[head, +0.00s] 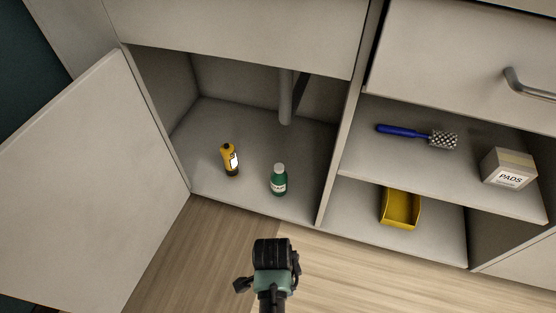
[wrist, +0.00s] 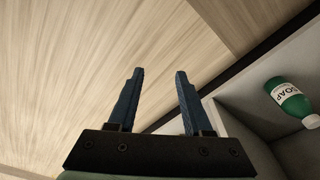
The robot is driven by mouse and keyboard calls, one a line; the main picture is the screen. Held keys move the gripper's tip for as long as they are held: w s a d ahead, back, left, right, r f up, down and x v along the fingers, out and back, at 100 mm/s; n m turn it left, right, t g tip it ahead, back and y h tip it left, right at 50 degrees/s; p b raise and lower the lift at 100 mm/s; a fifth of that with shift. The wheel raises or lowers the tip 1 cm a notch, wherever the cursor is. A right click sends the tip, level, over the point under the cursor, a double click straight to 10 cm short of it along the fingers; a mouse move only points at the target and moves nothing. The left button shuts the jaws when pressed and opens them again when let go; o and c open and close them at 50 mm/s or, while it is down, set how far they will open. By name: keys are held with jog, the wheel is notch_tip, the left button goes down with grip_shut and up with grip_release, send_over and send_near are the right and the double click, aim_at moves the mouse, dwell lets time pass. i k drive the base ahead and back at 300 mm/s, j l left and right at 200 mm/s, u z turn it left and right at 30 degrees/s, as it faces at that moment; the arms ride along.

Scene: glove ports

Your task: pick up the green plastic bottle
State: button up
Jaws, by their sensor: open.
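The green plastic bottle (head: 279,181) has a pale cap and a white label, and stands upright near the front of the open cabinet's floor. In the wrist view the green bottle (wrist: 290,101) is at the right edge, with a label reading SOAP. My gripper (wrist: 158,72) is open, with two blue fingers apart and nothing between them. In the head view my gripper (head: 243,285) is outside the cabinet, in front of and below the bottle, over the wooden floor. Its fingers are hard to make out there.
A yellow bottle (head: 230,159) with a black cap stands left of the green one. A grey pipe (head: 286,97) runs down behind. The cabinet door (head: 90,190) stands open at left. Right of the divider (head: 345,130) are a blue-handled brush (head: 415,134), a PADS box (head: 508,169) and a yellow bin (head: 400,222).

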aim_at(279, 182)
jog(key=i+j+z, duration=0.4)
jog(key=i+j, duration=0.55)
jog(key=i, duration=0.15)
